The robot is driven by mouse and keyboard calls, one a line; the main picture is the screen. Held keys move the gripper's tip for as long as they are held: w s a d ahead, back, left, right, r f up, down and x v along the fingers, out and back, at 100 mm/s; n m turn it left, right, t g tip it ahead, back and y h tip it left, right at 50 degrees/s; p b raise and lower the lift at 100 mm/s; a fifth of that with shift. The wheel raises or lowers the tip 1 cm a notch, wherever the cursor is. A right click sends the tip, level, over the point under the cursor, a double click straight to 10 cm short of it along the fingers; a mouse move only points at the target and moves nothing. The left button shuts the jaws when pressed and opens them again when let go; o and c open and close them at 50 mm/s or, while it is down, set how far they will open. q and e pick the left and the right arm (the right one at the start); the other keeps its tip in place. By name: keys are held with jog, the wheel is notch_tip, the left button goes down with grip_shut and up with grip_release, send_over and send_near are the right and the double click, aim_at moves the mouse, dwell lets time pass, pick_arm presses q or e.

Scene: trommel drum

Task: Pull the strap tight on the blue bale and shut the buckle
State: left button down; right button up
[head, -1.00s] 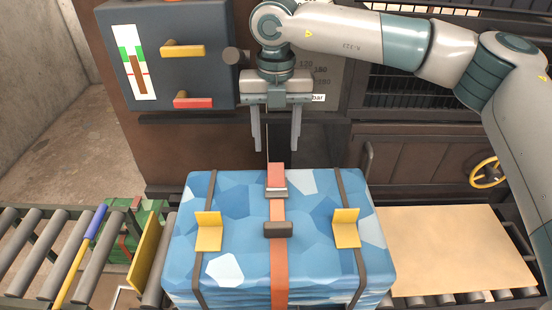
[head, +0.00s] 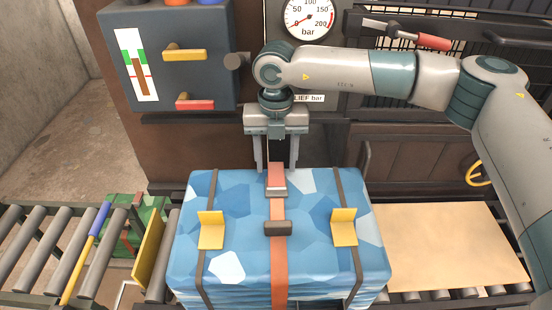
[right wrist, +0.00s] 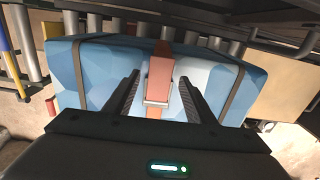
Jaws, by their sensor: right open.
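The blue bale (head: 240,270) sits on the roller conveyor, with a patchy blue and white wrap. An orange-red strap (head: 278,254) runs over its middle, with a dark buckle (head: 278,228) on top and a red end piece with a metal frame (head: 277,180) near the far edge. My right gripper (head: 276,168) is open and points down at the bale's far edge, its fingers on either side of the red end piece. In the right wrist view the strap (right wrist: 160,75) runs between the two open fingers (right wrist: 157,95). Whether they touch it, I cannot tell. My left gripper is out of view.
Two dark bands with yellow brackets (head: 211,229) cross the bale. A tan board (head: 450,248) lies to its right and rollers (head: 60,250) to its left. A control box with yellow and red handles (head: 170,60) and a gauge (head: 309,17) stand behind.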

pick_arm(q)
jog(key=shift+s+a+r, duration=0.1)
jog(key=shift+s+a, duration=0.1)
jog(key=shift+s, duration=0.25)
pick_arm(e)
jog(key=shift+f, duration=0.4)
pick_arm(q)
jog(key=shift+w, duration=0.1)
pick_arm(e)
grip_shut()
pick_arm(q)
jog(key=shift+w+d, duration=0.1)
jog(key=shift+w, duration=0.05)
pick_arm(e)
jog(key=shift+w, duration=0.1)
